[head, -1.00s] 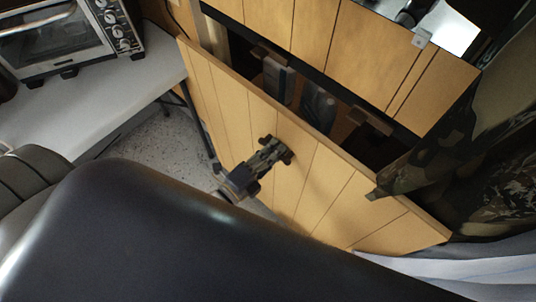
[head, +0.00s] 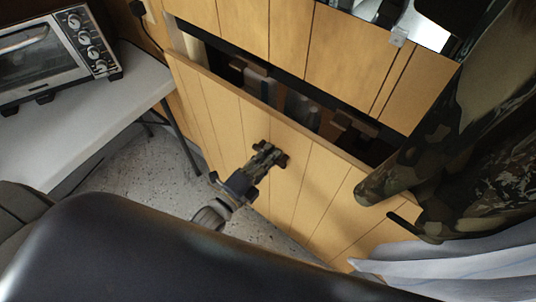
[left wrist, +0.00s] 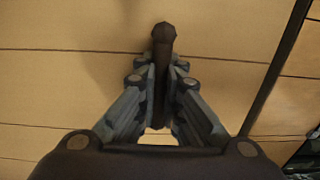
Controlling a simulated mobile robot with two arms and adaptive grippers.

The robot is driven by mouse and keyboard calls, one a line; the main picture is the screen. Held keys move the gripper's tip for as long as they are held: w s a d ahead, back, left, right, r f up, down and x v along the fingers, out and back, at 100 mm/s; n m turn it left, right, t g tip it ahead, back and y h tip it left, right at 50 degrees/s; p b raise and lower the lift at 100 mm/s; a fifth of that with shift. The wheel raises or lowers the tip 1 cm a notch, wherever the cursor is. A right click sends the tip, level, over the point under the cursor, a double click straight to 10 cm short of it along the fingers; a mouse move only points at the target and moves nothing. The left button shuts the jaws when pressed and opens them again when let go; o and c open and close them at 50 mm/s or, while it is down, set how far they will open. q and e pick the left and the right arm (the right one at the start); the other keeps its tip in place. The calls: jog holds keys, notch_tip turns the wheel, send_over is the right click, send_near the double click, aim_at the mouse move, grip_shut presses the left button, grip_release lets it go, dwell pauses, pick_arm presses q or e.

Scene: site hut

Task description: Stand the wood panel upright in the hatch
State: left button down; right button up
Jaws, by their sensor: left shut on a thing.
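The wood panel (head: 312,190) is a light plank-patterned board. It stands tilted in front of the hatch, its top edge apart from the wall, and the dark hatch opening (head: 378,152) shows behind that edge. My left gripper (head: 268,156) is at the panel's front face, shut on a dark handle. In the left wrist view the handle (left wrist: 162,45) sits between the fingers of the gripper (left wrist: 160,85), with the panel (left wrist: 70,90) behind. The panel's lower edge is partly hidden by my body, its right end by cloth. My right gripper is not in view.
Several items (head: 300,110) sit inside the hatch. A camouflage garment (head: 440,140) and white cloth (head: 470,262) hang at the right, over the panel's right end. A table (head: 90,125) with a toaster oven (head: 45,62) stands left. Speckled floor (head: 150,170) is clear between.

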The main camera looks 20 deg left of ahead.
aim_at(278, 145)
pick_arm(q)
jog(key=shift+w+d+r, duration=0.1)
jog(key=shift+w+r, duration=0.1)
jog(key=shift+r, duration=0.15)
jog(key=shift+x, duration=0.8)
jog(key=shift+w+d, duration=0.1)
jog(key=shift+w, duration=0.15)
jog(key=shift+w+d+f, duration=0.1)
jog(key=shift+w+d, duration=0.15)
jog(key=shift+w, duration=0.35)
jog(key=shift+w, duration=0.15)
jog(key=shift+x, duration=0.75)
jog(key=shift+w+f, duration=0.1)
jog(key=shift+w, duration=0.05)
